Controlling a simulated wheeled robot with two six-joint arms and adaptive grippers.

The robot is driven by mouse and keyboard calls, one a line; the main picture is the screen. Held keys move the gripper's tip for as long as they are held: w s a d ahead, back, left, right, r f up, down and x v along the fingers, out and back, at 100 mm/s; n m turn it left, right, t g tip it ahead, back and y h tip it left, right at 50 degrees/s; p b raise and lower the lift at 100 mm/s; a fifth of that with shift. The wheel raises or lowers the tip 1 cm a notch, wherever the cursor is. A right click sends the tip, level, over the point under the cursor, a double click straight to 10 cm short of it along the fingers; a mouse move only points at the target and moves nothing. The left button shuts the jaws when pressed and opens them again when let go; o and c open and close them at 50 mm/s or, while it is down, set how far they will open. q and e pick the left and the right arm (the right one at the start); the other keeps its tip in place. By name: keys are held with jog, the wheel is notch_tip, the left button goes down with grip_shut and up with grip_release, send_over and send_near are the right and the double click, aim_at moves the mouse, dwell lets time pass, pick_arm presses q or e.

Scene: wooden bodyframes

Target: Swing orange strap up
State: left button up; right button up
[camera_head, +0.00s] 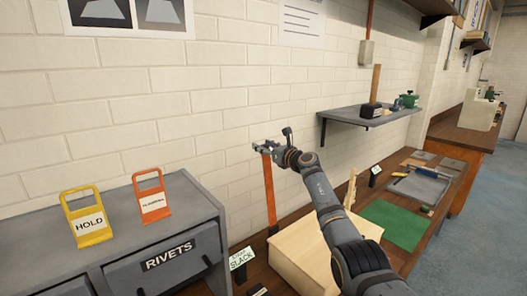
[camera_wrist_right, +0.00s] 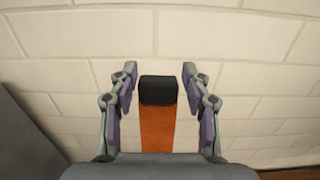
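The orange strap (camera_head: 269,190) stands upright close to the white brick wall, rising from the bench top. Its upper end is at my right gripper (camera_head: 266,147), which reaches in from the right. In the right wrist view the strap (camera_wrist_right: 157,132) has a black end piece (camera_wrist_right: 158,90). This end sits between the two fingers of my right gripper (camera_wrist_right: 159,88), with a visible gap on each side. The gripper is open and not closed on the strap. My left gripper is not in view.
A grey cabinet (camera_head: 100,265) labelled RIVETS stands at left, with yellow HOLD (camera_head: 90,235) and orange (camera_head: 153,208) signs on top. A pale wooden box (camera_head: 296,262) and a green mat (camera_head: 393,224) lie on the bench. A grey wall shelf (camera_head: 345,113) is behind my right arm.

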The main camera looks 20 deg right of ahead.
jog(key=shift+o, duration=0.6)
jog(key=shift+s+f, duration=0.2)
jog(key=shift+f, duration=0.05)
jog(key=shift+w+f, duration=0.1)
jog(key=shift+f, duration=0.15)
jog(key=v, duration=1.2)
jog(key=shift+r, duration=0.3)
